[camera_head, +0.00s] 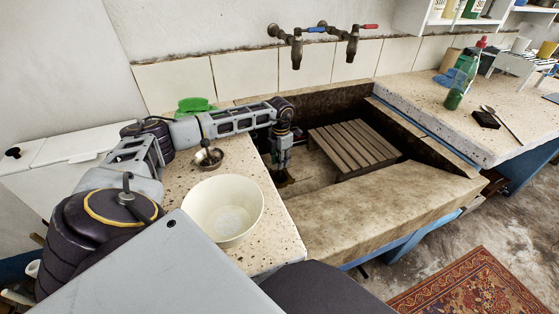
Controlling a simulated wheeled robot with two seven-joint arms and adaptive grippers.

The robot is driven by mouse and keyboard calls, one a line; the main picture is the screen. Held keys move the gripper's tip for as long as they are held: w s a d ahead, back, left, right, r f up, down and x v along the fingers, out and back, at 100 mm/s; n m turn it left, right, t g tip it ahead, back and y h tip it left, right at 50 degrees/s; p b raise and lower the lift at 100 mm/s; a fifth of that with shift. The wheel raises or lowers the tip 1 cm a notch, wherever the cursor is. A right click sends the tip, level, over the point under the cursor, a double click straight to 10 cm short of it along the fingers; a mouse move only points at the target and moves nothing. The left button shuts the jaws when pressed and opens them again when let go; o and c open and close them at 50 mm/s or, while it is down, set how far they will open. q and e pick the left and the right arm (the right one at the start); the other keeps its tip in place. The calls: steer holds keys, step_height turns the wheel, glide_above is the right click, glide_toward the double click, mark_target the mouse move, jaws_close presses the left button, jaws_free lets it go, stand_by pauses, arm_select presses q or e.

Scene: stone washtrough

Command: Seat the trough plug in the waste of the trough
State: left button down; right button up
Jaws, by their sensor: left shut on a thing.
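The stone trough (385,208) lies in the middle, with a broad pale front rim and dark inner walls. My left arm reaches across the left worktop, and my left gripper (284,172) points down inside the left end of the trough. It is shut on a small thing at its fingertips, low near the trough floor. I take this to be the trough plug, but the fingers mostly hide it. The waste cannot be made out; the floor under the gripper is dark and partly covered. My right gripper is not in view.
A slatted wooden rack (353,146) fills the trough's right part. A cream bowl (222,210), small metal cup (208,158) and green object (194,104) stand on the left worktop. Taps (297,52) hang above. A green bottle (456,92) stands on the right counter.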

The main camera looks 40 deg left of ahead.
arm_select(q)
steer(key=shift+f, duration=0.1)
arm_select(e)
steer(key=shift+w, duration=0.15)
arm_select(q)
steer(key=shift+f, duration=0.15)
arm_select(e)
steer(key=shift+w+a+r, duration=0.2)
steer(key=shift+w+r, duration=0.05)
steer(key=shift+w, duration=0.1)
arm_select(q)
steer(key=shift+f, duration=0.15)
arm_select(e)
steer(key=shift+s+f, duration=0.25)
arm_select(q)
steer(key=shift+f, duration=0.15)
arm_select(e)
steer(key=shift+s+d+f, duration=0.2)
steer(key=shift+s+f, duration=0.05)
arm_select(q)
steer(key=shift+f, duration=0.15)
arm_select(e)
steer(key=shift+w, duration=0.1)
arm_select(q)
steer(key=shift+f+b, duration=0.1)
steer(key=shift+b, duration=0.2)
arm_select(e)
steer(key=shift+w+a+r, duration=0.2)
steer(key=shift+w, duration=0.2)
